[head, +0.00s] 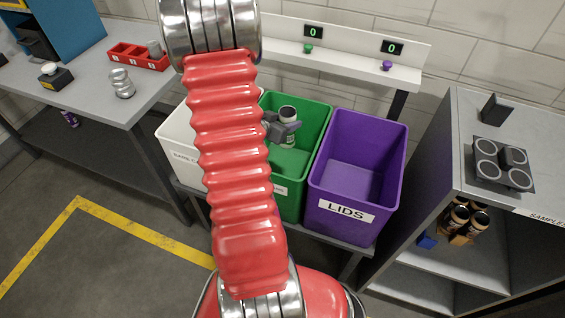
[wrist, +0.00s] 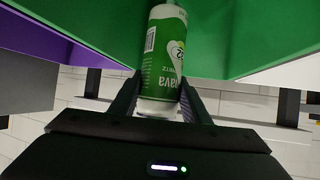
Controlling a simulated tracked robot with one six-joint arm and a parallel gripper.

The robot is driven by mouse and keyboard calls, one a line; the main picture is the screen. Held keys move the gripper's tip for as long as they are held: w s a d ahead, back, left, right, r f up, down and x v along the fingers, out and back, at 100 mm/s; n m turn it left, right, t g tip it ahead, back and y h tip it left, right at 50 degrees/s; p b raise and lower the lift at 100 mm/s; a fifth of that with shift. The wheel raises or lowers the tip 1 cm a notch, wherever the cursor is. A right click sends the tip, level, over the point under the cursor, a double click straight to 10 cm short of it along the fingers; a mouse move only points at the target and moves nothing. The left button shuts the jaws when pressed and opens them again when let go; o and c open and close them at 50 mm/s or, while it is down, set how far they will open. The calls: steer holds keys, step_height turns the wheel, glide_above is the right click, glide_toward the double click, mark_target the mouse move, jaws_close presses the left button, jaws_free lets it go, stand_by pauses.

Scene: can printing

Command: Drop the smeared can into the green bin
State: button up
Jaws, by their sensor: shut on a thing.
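The green bin (head: 313,118) stands between a white bin and a purple bin in the head view. My gripper (head: 283,128) is over the green bin's opening, partly hidden by my red arm. It is shut on a can (head: 288,113), which is white and green. In the wrist view the can (wrist: 163,60) sits between my two fingers (wrist: 158,100), with a barcode and lettering on its side. Green bin walls (wrist: 235,25) fill the top of the wrist view around the can. I cannot make out a smear on the can.
The purple bin (head: 350,180), labelled LIDS, is right of the green one; the white bin (head: 180,140) is left. A shelf unit (head: 470,120) with a can holder (head: 502,163) stands right. A grey table (head: 85,80) with a red tray (head: 135,57) stands left.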

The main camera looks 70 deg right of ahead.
steer(key=shift+f, duration=0.1)
steer(key=o, duration=1.1)
steer(key=v, duration=1.3)
steer(key=shift+w+a, duration=0.15)
steer(key=shift+a, duration=0.25)
stand_by(0.4)
